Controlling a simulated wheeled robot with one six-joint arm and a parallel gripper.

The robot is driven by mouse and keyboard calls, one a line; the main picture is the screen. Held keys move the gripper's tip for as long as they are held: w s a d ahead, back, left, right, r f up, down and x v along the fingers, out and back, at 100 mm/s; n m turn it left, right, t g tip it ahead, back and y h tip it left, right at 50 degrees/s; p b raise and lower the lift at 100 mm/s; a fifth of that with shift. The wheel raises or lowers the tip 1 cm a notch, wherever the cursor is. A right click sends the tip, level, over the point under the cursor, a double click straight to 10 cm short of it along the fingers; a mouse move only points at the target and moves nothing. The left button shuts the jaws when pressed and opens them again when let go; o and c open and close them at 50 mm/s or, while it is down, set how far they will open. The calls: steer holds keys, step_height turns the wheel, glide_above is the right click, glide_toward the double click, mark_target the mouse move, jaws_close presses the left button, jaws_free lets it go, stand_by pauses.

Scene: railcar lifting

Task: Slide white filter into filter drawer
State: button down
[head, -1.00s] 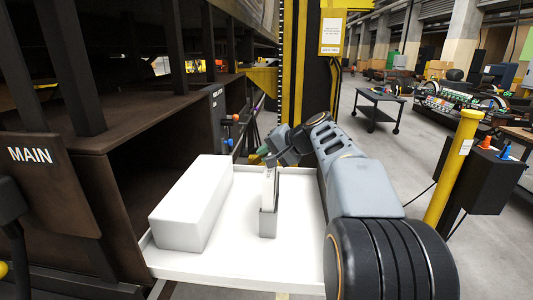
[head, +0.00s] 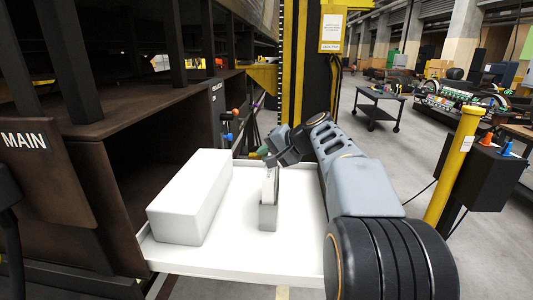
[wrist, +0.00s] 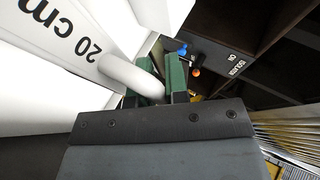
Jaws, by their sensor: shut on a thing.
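The white filter (head: 269,186) is a thin upright panel standing in a narrow grey open-topped sleeve (head: 268,218), which looks like the filter drawer. Its lower part is hidden inside the sleeve, and its upper part shows above the front lip. My gripper (head: 264,153) is at the filter's top. In the wrist view, its green fingers (wrist: 172,80) are shut on the filter's white curved handle (wrist: 130,77). A white surface printed "20 cm" (wrist: 82,40) lies beside the handle. How deep the filter sits is hidden.
The sleeve stands on a white tray (head: 225,260). A large white block (head: 190,198) is left of it. A brown cabinet (head: 105,215) marked MAIN is farther left. Blue and orange knobs (head: 229,127) by an isolator label are behind. A yellow post (head: 455,180) stands right.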

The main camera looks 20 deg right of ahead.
steer(key=shift+f+b, duration=1.05)
steer(key=shift+f, duration=0.15)
steer(key=c, duration=1.2)
jaws_free()
steer(key=shift+o, duration=0.7)
steer(key=shift+f, duration=0.15)
steer(key=shift+s, duration=0.1)
steer(key=v, duration=1.4)
steer(key=shift+r+b, duration=0.3)
steer(key=shift+b, duration=0.05)
steer(key=shift+a, duration=0.1)
